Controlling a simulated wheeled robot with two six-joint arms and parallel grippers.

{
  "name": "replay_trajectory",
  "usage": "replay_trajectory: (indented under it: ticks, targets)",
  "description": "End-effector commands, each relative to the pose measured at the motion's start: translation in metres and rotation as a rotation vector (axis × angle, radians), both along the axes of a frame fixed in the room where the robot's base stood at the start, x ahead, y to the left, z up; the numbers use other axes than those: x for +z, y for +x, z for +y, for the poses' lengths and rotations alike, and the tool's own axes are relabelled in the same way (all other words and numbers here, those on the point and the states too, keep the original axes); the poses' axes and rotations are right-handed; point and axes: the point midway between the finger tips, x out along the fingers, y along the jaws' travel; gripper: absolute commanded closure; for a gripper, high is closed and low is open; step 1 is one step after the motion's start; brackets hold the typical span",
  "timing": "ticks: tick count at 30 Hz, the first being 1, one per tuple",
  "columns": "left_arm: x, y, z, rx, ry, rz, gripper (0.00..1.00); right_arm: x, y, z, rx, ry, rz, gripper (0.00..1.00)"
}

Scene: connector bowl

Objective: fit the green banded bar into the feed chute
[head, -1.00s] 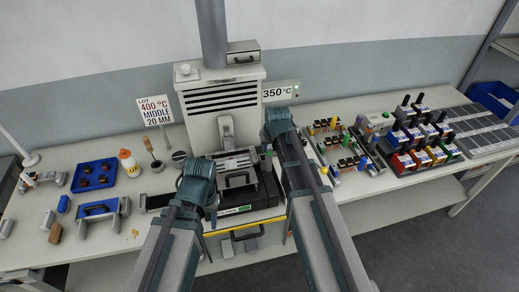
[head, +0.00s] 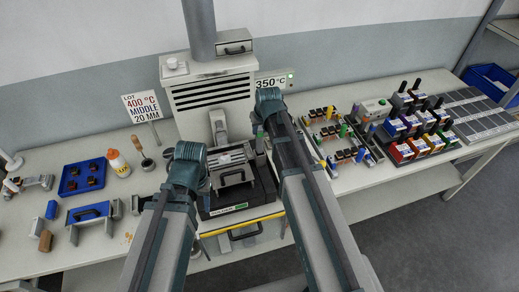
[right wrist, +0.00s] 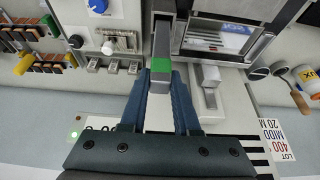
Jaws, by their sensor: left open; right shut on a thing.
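The green banded bar (right wrist: 162,45) is a grey square bar with a green band, seen in the right wrist view. My right gripper (right wrist: 161,80) is shut on its near end, and the bar points away from the fingers beside the framed fixture. In the head view my right gripper (head: 260,128) is beside the fixture (head: 232,172) in front of the white vented machine, its fingers mostly hidden by its wrist. My left gripper (head: 208,188) is open at the fixture's left side, partly hidden by its arm. I cannot tell for certain which part is the feed chute.
The white machine (head: 212,92) stands behind the fixture. A board of small parts (head: 335,140) and coloured bins (head: 415,142) lie to the right.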

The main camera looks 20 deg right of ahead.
Motion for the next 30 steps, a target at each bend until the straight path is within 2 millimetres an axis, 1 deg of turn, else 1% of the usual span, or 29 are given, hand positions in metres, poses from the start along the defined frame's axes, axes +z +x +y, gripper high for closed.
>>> replay_trajectory:
  ticks: [1,3,6,14,17,24,26,30]
  targets:
    - [-0.016,0.000,0.000,-0.002,0.000,0.000,0.50,-0.016,0.000,0.000,0.000,0.000,-0.001,1.00]
    - [-0.026,0.000,0.000,-0.004,0.001,0.000,0.50,-0.026,0.000,0.000,0.000,0.000,-0.001,1.00]
    - [-0.036,0.000,0.000,-0.007,0.001,0.000,0.50,-0.036,0.000,0.000,0.000,0.000,-0.001,1.00]
    - [-0.038,0.000,0.000,-0.009,0.002,0.000,0.50,-0.038,0.000,0.000,0.000,0.000,-0.001,1.00]
    - [-0.046,0.000,0.000,-0.010,0.002,0.000,0.50,-0.045,0.000,0.000,0.000,0.000,-0.001,1.00]
    - [-0.073,0.000,0.000,-0.010,0.002,0.000,0.50,-0.073,0.000,0.000,0.000,0.000,-0.001,1.00]
    - [-0.076,0.000,0.000,-0.010,0.002,0.000,0.50,-0.075,0.000,0.000,0.000,0.000,-0.001,1.00]
    - [-0.073,0.000,0.000,-0.010,0.002,0.000,0.50,-0.073,0.000,0.000,0.000,0.000,-0.001,1.00]
